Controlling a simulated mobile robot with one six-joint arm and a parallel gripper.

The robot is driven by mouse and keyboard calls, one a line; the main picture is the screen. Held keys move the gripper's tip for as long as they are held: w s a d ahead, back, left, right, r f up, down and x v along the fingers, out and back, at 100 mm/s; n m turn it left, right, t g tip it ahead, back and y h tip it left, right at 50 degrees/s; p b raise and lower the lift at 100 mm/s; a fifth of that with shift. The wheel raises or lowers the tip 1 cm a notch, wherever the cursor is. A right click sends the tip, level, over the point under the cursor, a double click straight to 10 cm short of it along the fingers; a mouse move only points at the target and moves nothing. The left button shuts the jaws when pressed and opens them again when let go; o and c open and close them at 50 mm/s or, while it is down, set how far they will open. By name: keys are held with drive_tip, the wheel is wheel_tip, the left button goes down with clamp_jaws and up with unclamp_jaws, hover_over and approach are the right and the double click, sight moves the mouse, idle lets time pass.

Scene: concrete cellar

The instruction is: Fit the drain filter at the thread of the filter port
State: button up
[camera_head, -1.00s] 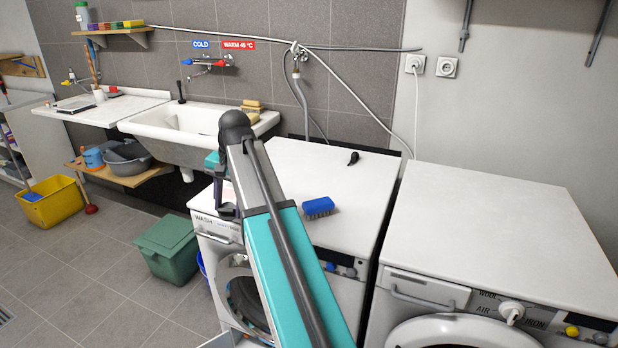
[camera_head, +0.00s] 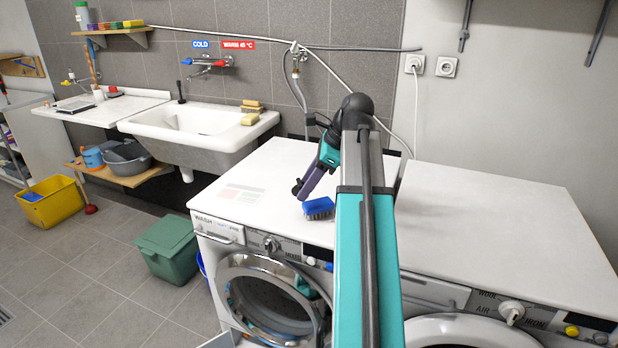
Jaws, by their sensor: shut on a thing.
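My gripper (camera_head: 307,183) hangs from the end of my arm over the top of the left washing machine (camera_head: 285,165), tilted down and to the left. Its dark purple jaws are shut on a small dark rounded piece, the drain filter (camera_head: 297,189), of which only the end shows. The filter is just left of and behind a blue brush (camera_head: 318,208), seemingly above the machine top. The thread of the filter port is not in view; the machine's lower front is partly cut off and behind my arm.
A second white machine (camera_head: 500,220) stands to the right. A green bin (camera_head: 168,248) and a yellow bucket (camera_head: 52,200) stand on the floor. Floor tiles in front are clear.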

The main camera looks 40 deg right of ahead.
drive_tip(key=s+d+r+m+t+h, duration=0.2)
drive_tip(key=s+d+m, duration=0.4)
drive_tip(key=s, duration=0.3)
drive_tip(key=shift+r+m+t, duration=0.55)
drive_tip(key=shift+m+t, duration=0.05)
drive_tip(key=shift+t, duration=0.2)
